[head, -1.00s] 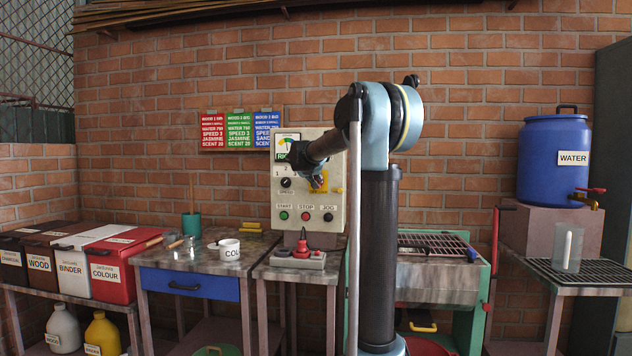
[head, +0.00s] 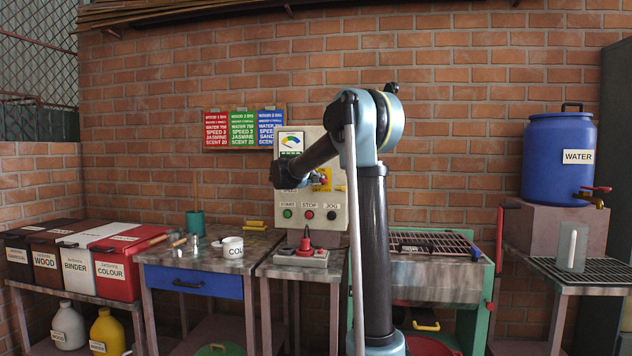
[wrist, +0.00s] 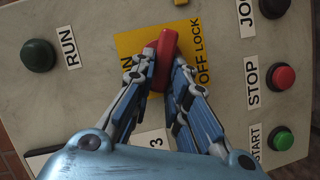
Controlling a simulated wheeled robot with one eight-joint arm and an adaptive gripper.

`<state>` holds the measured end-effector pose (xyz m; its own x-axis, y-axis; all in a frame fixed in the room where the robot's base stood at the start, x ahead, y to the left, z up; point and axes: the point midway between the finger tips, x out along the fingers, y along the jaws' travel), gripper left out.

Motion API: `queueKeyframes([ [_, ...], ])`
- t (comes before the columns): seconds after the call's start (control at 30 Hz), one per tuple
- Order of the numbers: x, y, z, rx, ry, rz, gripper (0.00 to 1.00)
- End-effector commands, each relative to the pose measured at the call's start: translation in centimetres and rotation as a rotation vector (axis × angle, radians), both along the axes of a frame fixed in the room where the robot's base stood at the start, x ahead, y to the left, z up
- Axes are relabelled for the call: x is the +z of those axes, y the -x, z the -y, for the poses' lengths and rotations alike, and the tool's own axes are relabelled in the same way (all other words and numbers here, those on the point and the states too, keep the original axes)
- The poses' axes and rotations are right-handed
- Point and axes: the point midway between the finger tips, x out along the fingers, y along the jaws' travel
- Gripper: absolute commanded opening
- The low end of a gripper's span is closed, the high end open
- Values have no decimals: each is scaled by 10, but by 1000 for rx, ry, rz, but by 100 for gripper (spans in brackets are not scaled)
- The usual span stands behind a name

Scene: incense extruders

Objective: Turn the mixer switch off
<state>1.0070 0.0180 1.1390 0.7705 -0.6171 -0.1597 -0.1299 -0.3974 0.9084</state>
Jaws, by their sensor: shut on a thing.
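The mixer switch is a red handle (wrist: 164,62) on a yellow plate (wrist: 128,45) of the control panel (head: 338,217). In the wrist view the plate carries a partly hidden "ON" label on the left and "OFF LOCK" on the right. My gripper (wrist: 160,70) has its blue and grey fingers on both sides of the handle and is shut on it. The handle points up the wrist picture, leaning slightly right, between the two labels. In the head view my gripper (head: 318,182) is in front of the yellow plate, and the handle is hard to make out.
A green START button (wrist: 281,140), red STOP button (wrist: 284,77), black JOG knob (wrist: 274,7) and dark RUN knob (wrist: 38,55) surround the switch plate. A red plug (head: 305,246) stands on the socket block below the panel. The blue water barrel (head: 556,156) is far right.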

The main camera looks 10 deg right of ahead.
Motion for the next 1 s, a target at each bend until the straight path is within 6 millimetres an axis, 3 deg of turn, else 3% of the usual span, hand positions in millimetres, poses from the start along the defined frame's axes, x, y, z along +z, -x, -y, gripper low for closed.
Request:
queueKeyframes([
  [0.5,-9,-2,-3,3,344,-112,0],
  [1.0,-11,-2,-3,5,423,-139,0],
])
